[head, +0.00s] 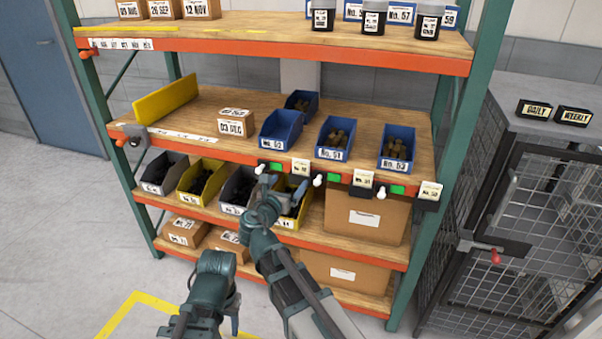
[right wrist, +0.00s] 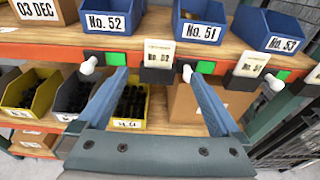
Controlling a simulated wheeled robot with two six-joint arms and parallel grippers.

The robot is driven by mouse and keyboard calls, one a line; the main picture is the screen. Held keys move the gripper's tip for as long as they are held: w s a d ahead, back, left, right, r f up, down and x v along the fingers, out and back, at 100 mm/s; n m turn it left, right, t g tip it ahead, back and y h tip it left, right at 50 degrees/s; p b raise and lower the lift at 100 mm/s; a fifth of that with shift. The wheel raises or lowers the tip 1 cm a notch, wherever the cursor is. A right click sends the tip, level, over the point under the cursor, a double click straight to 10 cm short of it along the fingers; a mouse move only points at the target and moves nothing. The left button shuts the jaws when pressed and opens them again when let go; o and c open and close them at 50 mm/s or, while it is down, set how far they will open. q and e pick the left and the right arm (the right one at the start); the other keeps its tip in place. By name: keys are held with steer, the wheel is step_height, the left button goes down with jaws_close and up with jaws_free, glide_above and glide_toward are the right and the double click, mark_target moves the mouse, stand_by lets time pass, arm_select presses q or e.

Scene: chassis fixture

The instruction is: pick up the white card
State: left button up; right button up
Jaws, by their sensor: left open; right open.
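Several small white cards stand in black holders along the orange shelf edge, and I cannot tell which one is meant. In the head view the nearest to my grippers is the left card (head: 300,167); others are the middle card (head: 363,178) and the right card (head: 430,190). My right gripper (head: 267,184) is open and empty, just below and left of the left card. In the right wrist view that card (right wrist: 159,54) shows between the spread fingertips (right wrist: 155,73), apart from them. My left gripper (head: 216,262) is lower left, open; its fingertips are hard to see.
Blue bins (head: 335,138) stand on the shelf above the cards. Yellow and black bins (head: 203,181) and cardboard boxes (head: 367,218) fill the lower shelves. White knobs and green displays (head: 333,178) sit between the cards. A mesh cage (head: 520,215) stands at right.

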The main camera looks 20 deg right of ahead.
steer(key=x, duration=0.5)
steer(key=shift+w+b, duration=0.1)
steer(key=shift+b, duration=0.2)
steer(key=x, duration=0.5)
steer(key=shift+w+b, duration=0.15)
steer(key=shift+b, duration=0.2)
steer(key=c, duration=1.3)
steer(key=shift+r, duration=0.15)
step_height(320, 180, up, 19)
steer(key=p, duration=1.9)
glide_above(300, 166)
steer(key=s, duration=0.2)
steer(key=shift+w+a, duration=0.2)
steer(key=shift+a, duration=0.2)
